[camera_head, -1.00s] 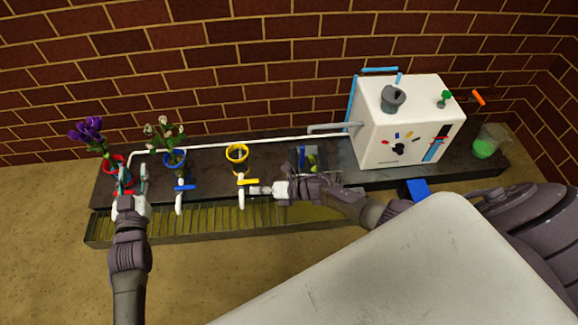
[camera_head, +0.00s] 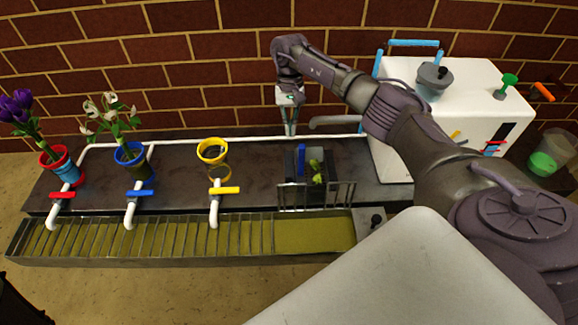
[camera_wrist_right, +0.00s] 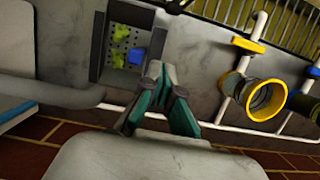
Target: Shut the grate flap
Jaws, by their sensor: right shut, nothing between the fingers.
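The grate flap (camera_head: 317,196) is a small barred metal panel. It stands raised at the back edge of the trough (camera_head: 180,262), near its right end. The trough section in front of it has no bars over it and shows yellow-green inside; the rest is covered by the fixed grate (camera_head: 140,237). My right gripper (camera_head: 290,130) is shut and empty, above the back of the counter near the wall, behind and above the flap. Its teal fingers (camera_wrist_right: 162,72) point toward the sink side in the right wrist view. My left gripper is out of view.
A sink (camera_head: 294,168) with green and blue items lies behind the flap. A yellow pot (camera_head: 212,151) and yellow tap (camera_head: 225,190) stand left of it, blue and red ones further left. A white box (camera_head: 450,90) and spout (camera_head: 335,121) are right. A dark knob (camera_head: 376,220) sits by the trough.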

